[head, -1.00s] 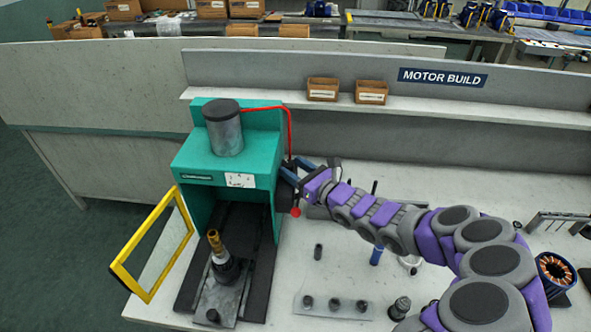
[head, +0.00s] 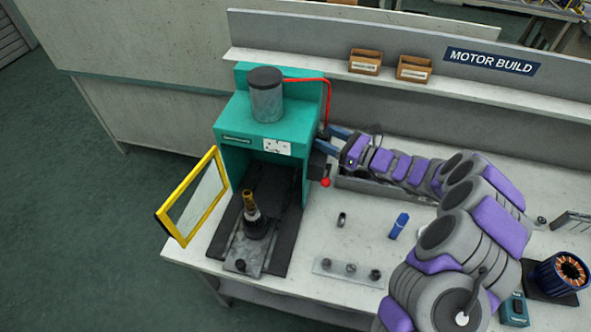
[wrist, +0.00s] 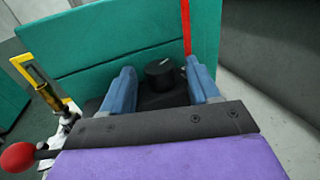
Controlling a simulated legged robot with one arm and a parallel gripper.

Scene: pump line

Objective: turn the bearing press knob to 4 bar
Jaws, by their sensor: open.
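The bearing press (head: 238,115) is a teal frame with a grey cylinder on top, standing on the bench. Its black knob (wrist: 160,75), with a light pointer mark, shows in the wrist view on a dark block at the press's right side. My gripper (head: 328,137) is at that side in the head view. In the wrist view my gripper (wrist: 163,88) is open, with one blue finger on each side of the knob; I cannot tell whether they touch it. The knob is hidden in the head view. No pressure reading is legible.
A red ball-ended lever (head: 325,182) sticks out just below my gripper. A red hose (head: 328,95) runs down beside the press. The yellow-framed guard (head: 195,197) stands open at the left. A shaft (head: 252,215) stands upright inside the press. A blue cylinder (head: 399,225) lies on the bench.

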